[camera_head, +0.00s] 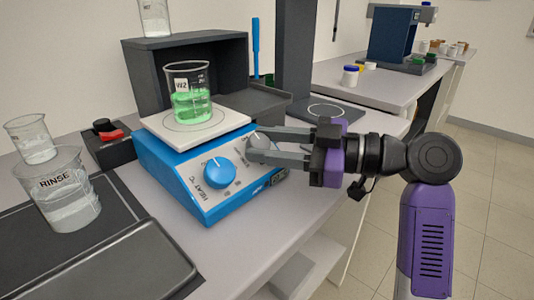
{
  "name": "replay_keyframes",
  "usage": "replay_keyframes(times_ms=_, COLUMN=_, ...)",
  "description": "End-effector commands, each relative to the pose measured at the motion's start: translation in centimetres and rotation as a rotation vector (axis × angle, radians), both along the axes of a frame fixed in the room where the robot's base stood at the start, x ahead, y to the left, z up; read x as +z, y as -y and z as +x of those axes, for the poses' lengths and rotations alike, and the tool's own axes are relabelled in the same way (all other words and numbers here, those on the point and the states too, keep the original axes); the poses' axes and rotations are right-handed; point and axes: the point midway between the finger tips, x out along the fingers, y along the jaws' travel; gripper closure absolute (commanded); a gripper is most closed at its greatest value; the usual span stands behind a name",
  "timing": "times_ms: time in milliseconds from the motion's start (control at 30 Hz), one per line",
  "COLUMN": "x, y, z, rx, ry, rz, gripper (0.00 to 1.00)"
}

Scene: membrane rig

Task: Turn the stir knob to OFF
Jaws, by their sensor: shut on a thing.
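The blue hot plate stirrer (172,173) stands on the bench, with a white top plate. A blue heat knob (219,173) is at the left of its sloped front panel. The grey stir knob (258,142) is at the right of the panel. My gripper (254,143) reaches in from the right and is shut on the stir knob, one finger above and one below it. The fingers partly hide the knob and its markings, so I cannot read its setting. A beaker marked W2 (188,88) with green liquid stands on the top plate.
A beaker marked RINSE (68,190) stands on a dark tray (150,262) at the left, with another beaker (32,140) behind it. A small box with a red switch (108,133) is left of the stirrer. A dark shelf stand (143,80) rises behind.

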Motion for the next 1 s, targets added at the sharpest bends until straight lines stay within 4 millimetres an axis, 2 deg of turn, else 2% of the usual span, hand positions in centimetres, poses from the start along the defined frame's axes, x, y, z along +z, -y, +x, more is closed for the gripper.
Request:
replay_keyframes(times_ms=600, x=-0.01, y=-0.02, z=0.03, rx=0.041, ry=0.020, rz=-0.018, gripper=1.00)
replay_keyframes(times_ms=633, x=-0.01, y=-0.02, z=0.03, rx=0.041, ry=0.020, rz=-0.018, gripper=0.62)
replay_keyframes(times_ms=733, x=-0.01, y=-0.02, z=0.03, rx=0.040, ry=0.020, rz=-0.018, gripper=0.43)
replay_keyframes(times_ms=1000, x=0.00, y=-0.02, z=0.05, rx=0.039, ry=0.020, rz=-0.018, gripper=0.43)
